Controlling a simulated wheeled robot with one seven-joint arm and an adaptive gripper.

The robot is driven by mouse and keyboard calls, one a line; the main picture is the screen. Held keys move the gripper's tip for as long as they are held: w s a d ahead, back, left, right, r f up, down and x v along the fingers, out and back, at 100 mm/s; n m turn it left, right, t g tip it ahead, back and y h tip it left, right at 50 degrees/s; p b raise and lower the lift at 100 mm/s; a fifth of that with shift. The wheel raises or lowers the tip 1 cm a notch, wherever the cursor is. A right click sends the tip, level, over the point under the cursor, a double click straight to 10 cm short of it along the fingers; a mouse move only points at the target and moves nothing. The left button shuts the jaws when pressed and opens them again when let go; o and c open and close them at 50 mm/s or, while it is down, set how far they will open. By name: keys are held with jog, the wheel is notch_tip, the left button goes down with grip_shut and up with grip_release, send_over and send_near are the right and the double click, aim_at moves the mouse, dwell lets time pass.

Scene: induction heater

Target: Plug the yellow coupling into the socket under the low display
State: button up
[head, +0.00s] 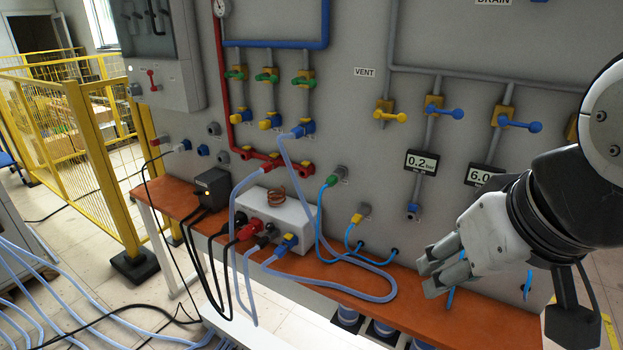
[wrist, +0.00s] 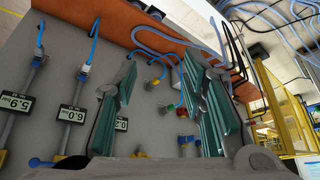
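The yellow coupling (head: 357,217) sits on a grey wall fitting low on the panel, with a thin blue hose hanging from it. It also shows between my fingers in the wrist view (wrist: 154,82). The low display (head: 421,163) reads 0.2 bar. A short pipe runs down from it to the socket (head: 413,210), which has no hose in the head view. In the wrist view the display (wrist: 121,124) is partly covered by a finger. My gripper (head: 428,275) is open and empty, right of and below the coupling; its fingers (wrist: 160,62) stand apart in the wrist view.
A green coupling (head: 334,178) with a blue hose is up and left of the yellow one. A second display (head: 482,175) reads 6.0. The orange bench (head: 350,282) carries a white box (head: 290,215) and looped pale-blue hoses. Valve handles project from the wall above.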

jog(key=w+d+f+n+g+h+b, duration=0.2)
jog(key=w+d+f+n+h, duration=0.35)
jog(key=w+f, duration=0.4)
jog(key=w+d+f+n+g+h+b, duration=0.15)
jog(key=w+d+f+n+h, duration=0.35)
jog(key=w, duration=0.7)
jog(key=n+t+b, duration=0.2)
jog(key=n+t, duration=1.1)
jog(key=n, duration=0.5)
send_near(353, 225)
jog(key=x, duration=0.3)
jog(key=shift+a+r+g, duration=0.1)
jog(key=shift+a+g, duration=0.05)
jog(key=shift+g, duration=0.1)
jog(key=shift+w, duration=0.1)
jog(key=shift+b+x, duration=1.65)
jog(key=shift+x, duration=2.8)
jog(key=shift+p, duration=0.35)
